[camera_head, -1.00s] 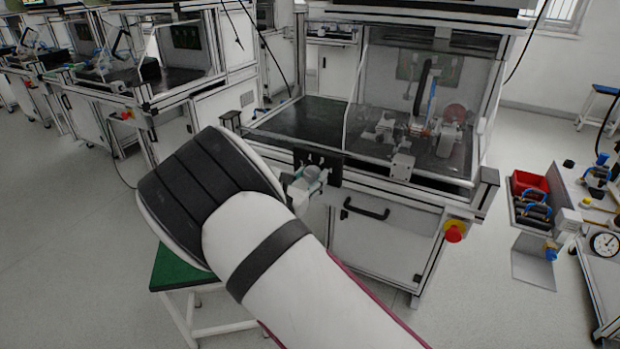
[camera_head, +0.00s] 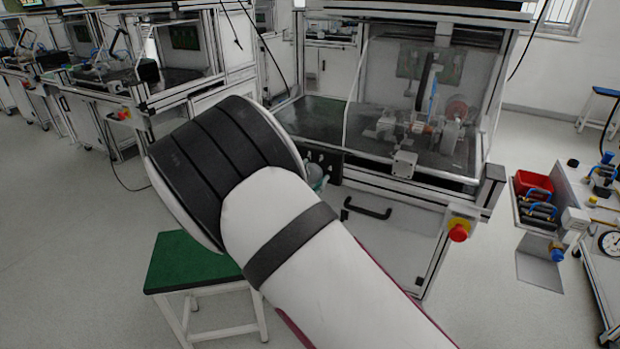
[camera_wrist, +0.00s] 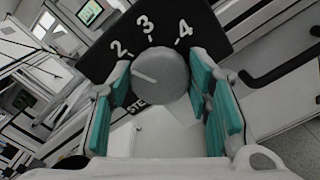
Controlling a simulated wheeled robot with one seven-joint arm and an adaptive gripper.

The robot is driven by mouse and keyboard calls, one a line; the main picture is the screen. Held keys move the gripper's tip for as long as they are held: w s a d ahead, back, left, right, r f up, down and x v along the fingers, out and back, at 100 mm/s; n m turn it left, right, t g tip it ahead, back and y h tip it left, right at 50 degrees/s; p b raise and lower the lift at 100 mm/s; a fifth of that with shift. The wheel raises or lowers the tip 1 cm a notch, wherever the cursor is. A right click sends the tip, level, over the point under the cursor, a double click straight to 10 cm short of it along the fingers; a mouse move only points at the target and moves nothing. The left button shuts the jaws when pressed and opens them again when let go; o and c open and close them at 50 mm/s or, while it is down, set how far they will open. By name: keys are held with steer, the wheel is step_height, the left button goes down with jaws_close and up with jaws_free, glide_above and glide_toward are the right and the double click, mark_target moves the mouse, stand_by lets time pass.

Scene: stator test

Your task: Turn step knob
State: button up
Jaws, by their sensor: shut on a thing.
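The step knob (camera_wrist: 160,75) is a round grey dial with a light pointer line, in the wrist view. It sits on a black panel (camera_wrist: 205,22) marked 2, 3 and 4, with part of a "STEP" label showing below. The pointer line lies toward the knob's left, below the 2. My gripper (camera_wrist: 162,98) has teal finger pads on the left and right of the knob, and is shut on it. In the head view, my arm hides the knob and most of the gripper; the black panel (camera_head: 325,162) shows partly at the test bench's front.
The test bench (camera_head: 400,185) has a clear enclosure, a black drawer handle (camera_head: 368,209) and a red emergency button (camera_head: 459,232). A green-topped stool (camera_head: 190,262) stands below my arm. A red bin (camera_head: 533,183) is on the right. Open floor lies in front.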

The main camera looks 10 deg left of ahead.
steer(key=shift+f, duration=0.1)
stand_by(0.4)
steer(key=o, duration=1.1)
steer(key=shift+o, duration=0.2)
steer(key=shift+s, duration=0.1)
steer(key=v, duration=1.1)
steer(key=shift+s+a, duration=0.15)
steer(key=shift+s, duration=0.25)
